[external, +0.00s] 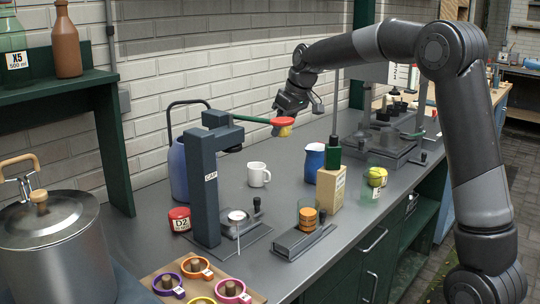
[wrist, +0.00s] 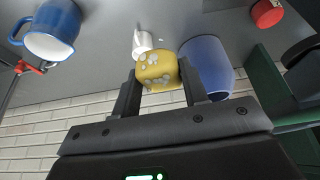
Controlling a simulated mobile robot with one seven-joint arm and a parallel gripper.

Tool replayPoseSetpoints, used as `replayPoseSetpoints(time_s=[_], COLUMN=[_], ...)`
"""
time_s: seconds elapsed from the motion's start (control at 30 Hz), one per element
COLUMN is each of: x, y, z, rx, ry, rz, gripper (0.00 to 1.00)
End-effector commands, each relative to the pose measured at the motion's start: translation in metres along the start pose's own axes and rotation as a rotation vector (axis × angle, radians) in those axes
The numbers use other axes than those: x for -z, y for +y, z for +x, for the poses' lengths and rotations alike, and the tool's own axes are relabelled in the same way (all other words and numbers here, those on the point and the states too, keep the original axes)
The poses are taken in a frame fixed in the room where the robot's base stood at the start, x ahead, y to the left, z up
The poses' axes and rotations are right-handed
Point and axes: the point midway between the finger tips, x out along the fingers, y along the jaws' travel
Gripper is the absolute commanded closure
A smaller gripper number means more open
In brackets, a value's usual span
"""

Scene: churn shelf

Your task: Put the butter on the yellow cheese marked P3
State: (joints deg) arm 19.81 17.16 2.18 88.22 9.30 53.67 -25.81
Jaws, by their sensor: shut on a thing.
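My gripper (wrist: 160,80) is shut on a yellow block with pale grey patches (wrist: 155,68). I cannot tell from its look whether this is the butter or a cheese. In the external view my gripper (external: 284,118) is above the back of the counter. The held yellow block (external: 285,131) shows just below a red knob, which partly hides my fingertips. No P3 mark is readable in either view, and I cannot make out the marked yellow cheese.
The dark press marked CAP (external: 205,195) stands left of my gripper, with a green lever (external: 250,119). A red D2 tin (external: 179,218) is beside the press.

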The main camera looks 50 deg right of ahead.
Motion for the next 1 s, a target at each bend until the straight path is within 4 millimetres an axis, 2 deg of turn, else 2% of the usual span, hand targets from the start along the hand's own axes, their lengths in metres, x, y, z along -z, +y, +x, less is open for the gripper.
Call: replayPoseSetpoints(time_s=[0.03,0.27,0.37,0.47,0.6,0.8,1.0], x=[-0.007,-0.030,-0.045,-0.068,-0.111,-0.182,-0.237], y=[0.013,0.064,0.093,0.131,0.190,0.263,0.306], z=[0.002,-0.005,-0.010,-0.018,-0.036,-0.067,-0.092], rx=[-0.009,-0.048,-0.073,-0.105,-0.159,-0.236,-0.292], ry=[-0.007,-0.011,-0.014,-0.015,-0.017,-0.014,-0.009], rz=[0.024,0.120,0.180,0.258,0.389,0.577,0.707], gripper=[0.82,0.82,0.82,0.82,0.82,0.82,0.82])
